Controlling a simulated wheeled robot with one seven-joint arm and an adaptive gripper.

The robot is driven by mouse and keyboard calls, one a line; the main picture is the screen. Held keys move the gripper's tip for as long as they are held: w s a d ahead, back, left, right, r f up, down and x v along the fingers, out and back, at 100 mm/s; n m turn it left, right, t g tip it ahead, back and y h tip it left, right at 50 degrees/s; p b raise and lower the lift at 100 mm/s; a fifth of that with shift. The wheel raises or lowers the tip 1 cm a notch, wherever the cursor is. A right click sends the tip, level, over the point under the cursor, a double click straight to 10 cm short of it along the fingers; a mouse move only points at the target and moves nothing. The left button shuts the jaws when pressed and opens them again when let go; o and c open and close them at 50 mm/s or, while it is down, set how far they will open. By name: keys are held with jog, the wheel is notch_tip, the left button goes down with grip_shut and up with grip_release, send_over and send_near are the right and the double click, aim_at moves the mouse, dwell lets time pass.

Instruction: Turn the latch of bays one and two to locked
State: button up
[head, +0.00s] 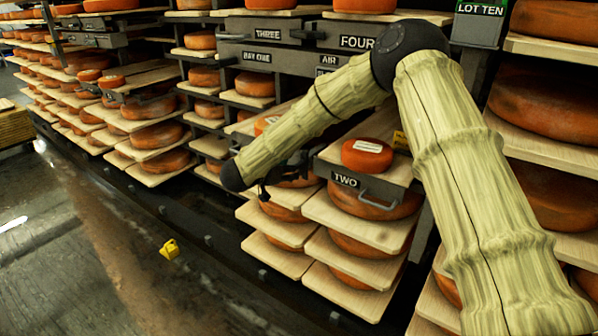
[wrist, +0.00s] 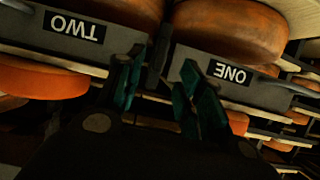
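The bay two drawer front (head: 340,178), grey with a TWO label and a metal handle, sits low in the rack. It also shows upside down at the upper left of the wrist view (wrist: 25,35). The bay one front, labelled ONE (wrist: 245,93), is at the right there. My gripper (wrist: 163,72) has its dark teal fingers apart, with a dark upright post (wrist: 158,50) seen between them. I cannot tell whether they touch it. In the head view my gripper is dark, left of the TWO front, and partly hidden. No latch can be made out clearly.
Wooden shelves with orange cheese wheels (head: 365,155) fill the rack close around my gripper. Drawers labelled THREE (head: 268,33) and FOUR (head: 357,42) are above. A yellow object (head: 169,249) lies on the dark floor ledge. The floor at left (head: 60,250) is mostly clear.

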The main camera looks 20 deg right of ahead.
aim_at(303, 167)
jog(key=shift+b+x, duration=0.45)
jog(key=shift+x, duration=3.15)
jog(key=shift+f, duration=0.1)
jog(key=shift+c, duration=0.5)
jog(key=shift+a, duration=0.1)
grip_shut()
